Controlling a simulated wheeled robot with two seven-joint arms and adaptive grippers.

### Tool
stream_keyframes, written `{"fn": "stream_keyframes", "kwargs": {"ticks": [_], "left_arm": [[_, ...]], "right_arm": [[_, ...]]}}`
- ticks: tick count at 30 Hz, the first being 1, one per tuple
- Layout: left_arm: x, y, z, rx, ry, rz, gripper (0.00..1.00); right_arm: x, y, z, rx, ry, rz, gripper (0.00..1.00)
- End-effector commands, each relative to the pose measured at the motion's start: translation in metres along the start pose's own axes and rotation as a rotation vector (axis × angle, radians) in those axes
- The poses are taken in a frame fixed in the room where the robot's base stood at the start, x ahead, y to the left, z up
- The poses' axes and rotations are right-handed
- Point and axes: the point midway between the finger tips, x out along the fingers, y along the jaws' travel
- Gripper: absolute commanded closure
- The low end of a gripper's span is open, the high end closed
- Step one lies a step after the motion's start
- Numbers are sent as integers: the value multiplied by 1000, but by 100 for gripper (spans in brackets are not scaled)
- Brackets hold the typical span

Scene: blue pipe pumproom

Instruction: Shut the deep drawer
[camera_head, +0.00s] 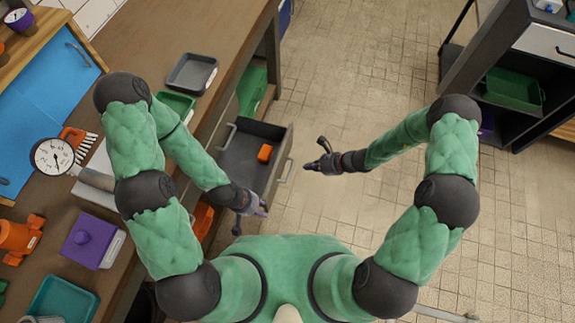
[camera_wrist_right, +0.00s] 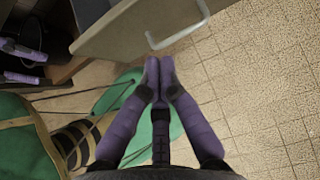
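The deep drawer (camera_head: 255,145) is pulled out of the wooden bench, open to the right in the head view. An orange block lies inside. Its front panel (camera_wrist_right: 140,22) and bar handle (camera_wrist_right: 178,32) show at the top of the right wrist view. My right gripper (camera_head: 312,165) is in front of the drawer, apart from the handle. In the wrist view its purple fingertips (camera_wrist_right: 160,62) are together with nothing between them. My left gripper (camera_head: 260,208) is near the drawer's near side; its purple fingers (camera_wrist_right: 30,67) look spread at the left of the wrist view.
The wooden bench (camera_head: 150,50) carries a grey tray (camera_head: 192,73), a pressure gauge (camera_head: 53,157), a purple box (camera_head: 92,240) and an orange fitting (camera_head: 18,238). A dark cabinet (camera_head: 490,60) stands at the upper right. The tiled floor between them is clear.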

Motion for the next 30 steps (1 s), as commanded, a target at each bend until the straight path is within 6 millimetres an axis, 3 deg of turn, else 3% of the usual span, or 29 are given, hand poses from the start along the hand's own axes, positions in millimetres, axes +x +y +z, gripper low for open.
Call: {"fn": "stream_keyframes", "kwargs": {"ticks": [3, 10, 12, 19, 30], "left_arm": [[11, -4, 0, 0, 0, 0, 60], [25, -9, -1, 0, 0, 0, 60], [28, -10, -1, 0, 0, 0, 60], [34, -12, -2, 0, 0, 0, 60], [34, -12, -2, 0, 0, 0, 60]], "right_arm": [[27, 1, -2, -2, 0, 3, 100], [69, 2, -2, -3, 1, 4, 100], [76, 0, 6, -6, 0, 2, 100], [92, 1, 23, -4, 1, 2, 100], [94, 0, 27, -2, 1, 1, 100]]}}
